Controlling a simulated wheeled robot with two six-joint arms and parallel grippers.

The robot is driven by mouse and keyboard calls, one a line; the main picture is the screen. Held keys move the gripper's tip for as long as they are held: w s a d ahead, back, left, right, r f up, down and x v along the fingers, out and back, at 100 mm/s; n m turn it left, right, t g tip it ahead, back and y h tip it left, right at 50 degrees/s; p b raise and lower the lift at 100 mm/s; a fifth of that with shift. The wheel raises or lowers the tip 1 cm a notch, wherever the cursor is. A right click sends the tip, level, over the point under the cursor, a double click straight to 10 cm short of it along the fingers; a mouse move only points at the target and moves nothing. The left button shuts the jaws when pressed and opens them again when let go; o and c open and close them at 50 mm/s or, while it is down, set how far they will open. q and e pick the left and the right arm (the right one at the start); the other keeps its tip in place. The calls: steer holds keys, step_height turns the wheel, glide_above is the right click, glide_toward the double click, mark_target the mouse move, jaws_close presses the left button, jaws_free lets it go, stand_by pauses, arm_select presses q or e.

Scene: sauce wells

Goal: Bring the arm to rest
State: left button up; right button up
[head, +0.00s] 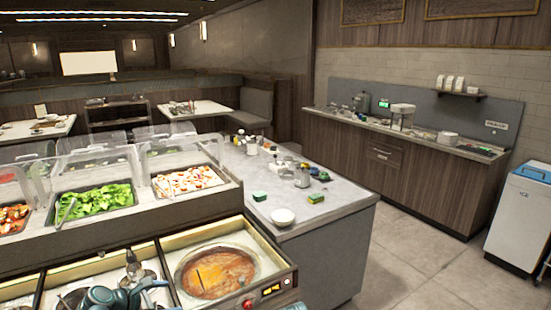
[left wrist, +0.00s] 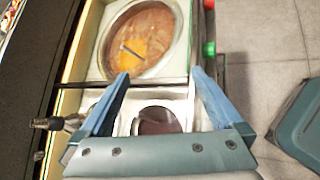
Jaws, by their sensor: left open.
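My left gripper (head: 128,298) shows at the bottom of the head view, over the front counter of sauce wells. In the left wrist view my left gripper (left wrist: 160,76) has its two blue fingers spread wide, with nothing between them. Beyond the fingertips is a round well of orange-brown sauce (left wrist: 165,30), with a thin dark thing lying across it. The same sauce (head: 222,276) shows right of the gripper in the head view. A smaller dark round well (left wrist: 157,121) lies below the fingers. My right gripper is in neither view.
Metal pump or ladle tops (head: 132,265) stand close behind the gripper. Lettuce (head: 95,200) sits behind clear guards. A white bowl (head: 283,217) and sponge (head: 316,198) are on the side counter.

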arm_select(q)
steer(key=s+d+f+m+g, duration=0.3)
steer(key=d+m, duration=0.3)
steer(key=d, duration=0.2)
steer(key=s+d+f+m+g, duration=0.3)
steer(key=d+m, duration=0.3)
steer(key=d, duration=0.2)
steer(key=s+d+f+m+g+y, duration=0.2)
steer(key=s+d+m+y, duration=0.4)
steer(key=m, duration=1)
steer(key=shift+s+d+f+g+y, duration=0.5)
steer(key=shift+s+d, duration=1.1)
steer(key=shift+s, duration=1.25)
steer(key=shift+r, duration=0.2)
